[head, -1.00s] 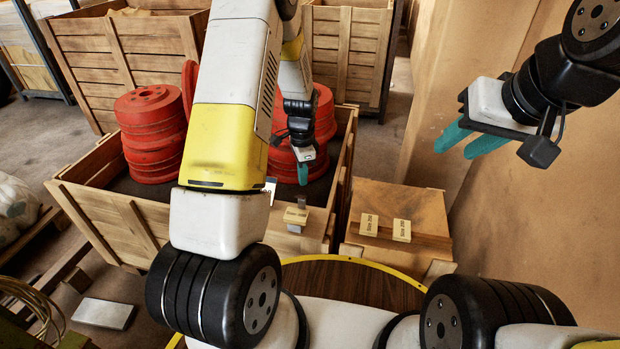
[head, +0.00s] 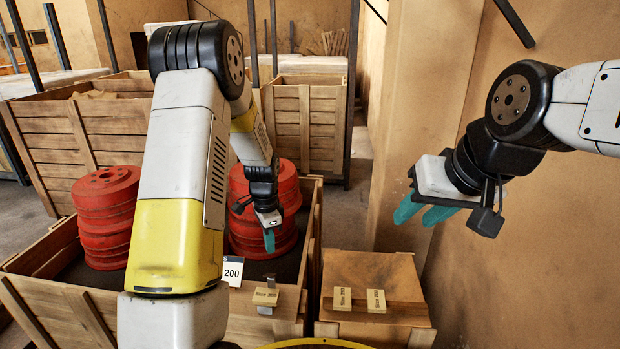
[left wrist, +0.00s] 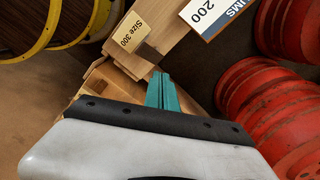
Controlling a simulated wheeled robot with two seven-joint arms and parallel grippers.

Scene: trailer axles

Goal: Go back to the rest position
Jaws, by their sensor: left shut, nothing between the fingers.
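My left gripper (head: 269,241) hangs in front of the right-hand stack of red drums (head: 285,190), above the wooden crate that holds them. Its teal fingers are together and empty, and they also show closed in the left wrist view (left wrist: 161,90). My right gripper (head: 422,212) is held up at the right, near the tan wall. Its two teal fingers are apart with nothing between them. My left arm hides part of the crate and the space between the drum stacks.
A wooden crate (head: 60,325) holds the red drum stacks, the left one (head: 105,215) included. A smaller wooden box (head: 370,270) with two "Size 200" tags stands to its right. A "Size 300" tag (left wrist: 130,32) shows in the left wrist view. More crates (head: 305,125) stand behind.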

